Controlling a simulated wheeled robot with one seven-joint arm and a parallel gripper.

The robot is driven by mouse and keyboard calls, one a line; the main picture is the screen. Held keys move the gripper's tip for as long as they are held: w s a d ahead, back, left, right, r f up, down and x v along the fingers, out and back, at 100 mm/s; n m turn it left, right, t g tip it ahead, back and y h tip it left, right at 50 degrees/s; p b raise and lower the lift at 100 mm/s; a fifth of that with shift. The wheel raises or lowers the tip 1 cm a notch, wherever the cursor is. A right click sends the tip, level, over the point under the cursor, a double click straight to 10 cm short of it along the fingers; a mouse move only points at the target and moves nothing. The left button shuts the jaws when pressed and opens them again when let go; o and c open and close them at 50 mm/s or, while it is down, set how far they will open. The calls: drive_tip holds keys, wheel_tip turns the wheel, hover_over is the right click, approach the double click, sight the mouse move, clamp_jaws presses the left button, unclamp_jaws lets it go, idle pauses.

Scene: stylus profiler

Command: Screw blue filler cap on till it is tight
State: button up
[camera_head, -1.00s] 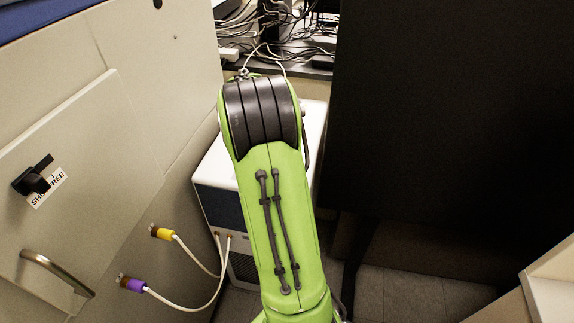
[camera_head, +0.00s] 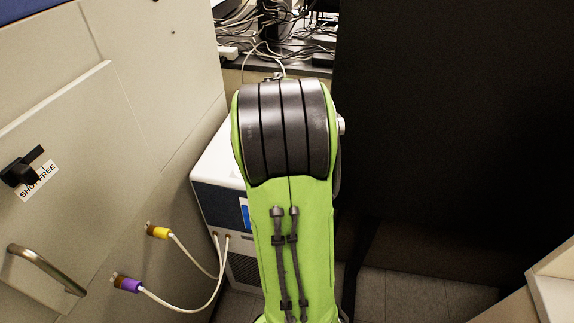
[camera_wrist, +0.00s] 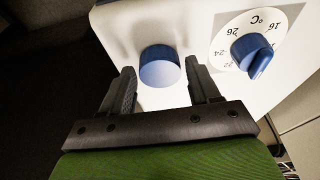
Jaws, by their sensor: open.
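The blue filler cap (camera_wrist: 160,68) is a round blue cylinder on the white top of the chiller unit (camera_wrist: 118,22) in the wrist view. My gripper (camera_wrist: 161,82) is open, with one dark finger to the left of the cap and one to the right. The cap lies ahead of and between the fingertips, and I see gaps on both sides. In the head view the white and dark-blue unit (camera_head: 215,200) stands behind my green arm. The arm hides the cap and my gripper there.
A blue temperature knob (camera_wrist: 254,55) on a white dial sits right of the cap. Hoses with yellow (camera_head: 158,231) and purple (camera_head: 127,284) connectors run from the left cabinet (camera_head: 120,140) to the unit. A black panel (camera_head: 450,130) stands on the right. Cables clutter the rear bench.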

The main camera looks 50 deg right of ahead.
drive_tip(key=shift+n+t, duration=0.3)
drive_tip(key=shift+n, duration=0.7)
drive_tip(key=n, duration=0.2)
drive_tip(key=shift+s+d+n+t+y, duration=0.1)
drive_tip(key=shift+n+t+y, duration=0.2)
drive_tip(key=shift+n+y, duration=0.1)
drive_tip(key=n+y, duration=0.1)
drive_tip(key=n, duration=0.4)
drive_tip(key=shift+d+n+t, duration=0.1)
drive_tip(key=shift+n+t, duration=0.2)
drive_tip(key=shift+n, duration=0.1)
drive_tip(key=n+y, duration=0.1)
drive_tip(key=n, duration=0.1)
drive_tip(key=n+y+p, duration=0.1)
drive_tip(key=n, duration=0.2)
drive_tip(key=shift+d+n+p, duration=0.1)
drive_tip(key=shift+n+p, duration=0.2)
drive_tip(key=n+y, duration=0.1)
drive_tip(key=n, duration=0.3)
drive_tip(key=shift+s+d, duration=0.1)
drive_tip(key=shift+d, duration=0.05)
drive_tip(key=shift+c, duration=0.3)
